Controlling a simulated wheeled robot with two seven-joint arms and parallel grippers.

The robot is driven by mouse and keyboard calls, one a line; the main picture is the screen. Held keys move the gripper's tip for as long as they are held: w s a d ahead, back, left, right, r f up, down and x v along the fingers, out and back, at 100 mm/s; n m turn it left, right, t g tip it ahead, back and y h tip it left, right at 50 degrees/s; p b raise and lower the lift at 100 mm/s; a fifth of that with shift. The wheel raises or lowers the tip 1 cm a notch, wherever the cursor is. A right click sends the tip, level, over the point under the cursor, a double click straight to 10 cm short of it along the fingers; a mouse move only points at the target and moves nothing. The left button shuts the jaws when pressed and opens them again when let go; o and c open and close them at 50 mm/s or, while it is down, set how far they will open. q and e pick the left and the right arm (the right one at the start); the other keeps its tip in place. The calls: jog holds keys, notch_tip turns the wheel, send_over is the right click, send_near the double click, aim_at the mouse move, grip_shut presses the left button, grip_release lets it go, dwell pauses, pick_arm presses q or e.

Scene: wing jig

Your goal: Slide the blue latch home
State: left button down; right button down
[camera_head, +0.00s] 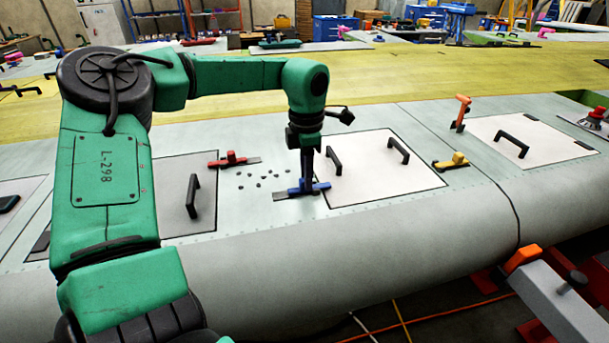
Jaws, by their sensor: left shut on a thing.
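The blue latch (316,187) lies on the grey wing skin at the left edge of a white access panel (376,180) with two black handles. A grey strip shows at its left end. My left gripper (307,184) points down from the green arm and is shut on the blue latch's upright part, which the fingers mostly hide. The blue body reaches the panel's left edge; I cannot tell how far it overlaps it. My right gripper is not in view.
A red latch (232,159) lies behind and left, near several small dark dots. A yellow latch (453,161) sits at the panel's right edge. An orange upright handle (461,113) stands farther back. The rounded wing edge in front is clear.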

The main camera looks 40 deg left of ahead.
pick_arm(q)
jog(key=c, duration=0.8)
grip_release()
jog(key=shift+a+r, duration=0.1)
jog(key=shift+r, duration=0.05)
jog(key=shift+o, duration=0.7)
jog(key=shift+d, duration=0.2)
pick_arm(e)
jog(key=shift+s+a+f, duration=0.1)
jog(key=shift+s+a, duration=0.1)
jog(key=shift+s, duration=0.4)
pick_arm(q)
jog(key=shift+a+r, duration=0.1)
jog(key=shift+r, duration=0.05)
notch_tip(320, 180, up, 14)
jog(key=b, duration=0.1)
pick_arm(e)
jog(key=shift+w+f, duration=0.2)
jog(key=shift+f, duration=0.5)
